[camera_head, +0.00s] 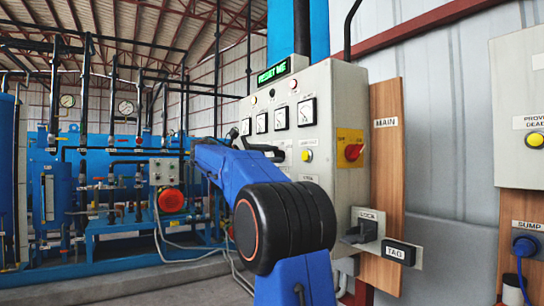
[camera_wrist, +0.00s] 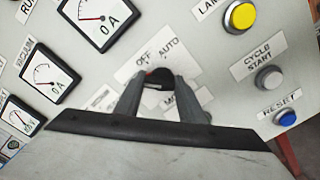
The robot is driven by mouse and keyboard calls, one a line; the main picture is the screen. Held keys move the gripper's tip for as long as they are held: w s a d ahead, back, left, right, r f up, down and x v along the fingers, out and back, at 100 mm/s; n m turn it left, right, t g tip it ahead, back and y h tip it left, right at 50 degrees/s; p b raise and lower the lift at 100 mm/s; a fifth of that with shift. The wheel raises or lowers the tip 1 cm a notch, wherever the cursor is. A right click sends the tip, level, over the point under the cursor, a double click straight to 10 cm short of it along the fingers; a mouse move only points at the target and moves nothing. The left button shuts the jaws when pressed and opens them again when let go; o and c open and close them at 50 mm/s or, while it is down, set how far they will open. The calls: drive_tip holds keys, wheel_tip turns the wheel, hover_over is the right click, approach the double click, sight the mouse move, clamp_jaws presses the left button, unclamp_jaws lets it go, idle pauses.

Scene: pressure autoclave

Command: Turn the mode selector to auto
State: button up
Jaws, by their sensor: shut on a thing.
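The mode selector (camera_wrist: 158,78) is a small dark knob on the grey control panel in the wrist view. A white plate above it reads OFF and AUTO, and a partly covered label below begins with MO. My gripper (camera_wrist: 160,85) is shut on the knob, one finger on each side. The fingers cover part of the knob, and I cannot tell which position it points to. In the body camera view my blue arm reaches to the front of the grey control cabinet (camera_head: 335,110) and hides the selector.
Gauges (camera_wrist: 98,15), a yellow button (camera_wrist: 240,17), a cycle start button (camera_wrist: 268,78) and a blue reset button (camera_wrist: 286,118) surround the knob. In the body camera view, a red rotary switch (camera_head: 353,152) is on the cabinet's side and a MAIN board (camera_head: 386,180) stands right.

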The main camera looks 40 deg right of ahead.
drive_tip(key=m, duration=0.4)
drive_tip(key=shift+s+f, duration=0.1)
drive_tip(key=shift+s, duration=0.05)
drive_tip(key=m, duration=0.5)
drive_tip(key=shift+f, duration=0.1)
drive_tip(key=shift+s+f+m, duration=0.1)
drive_tip(key=shift+f+m, duration=0.05)
drive_tip(key=shift+m, duration=2.1)
drive_tip(key=shift+f+m, duration=0.15)
drive_tip(key=shift+m, duration=2.1)
drive_tip(key=o, duration=1)
drive_tip(key=shift+o, duration=0.2)
drive_tip(key=shift+a+r, duration=0.1)
drive_tip(key=shift+a, duration=0.1)
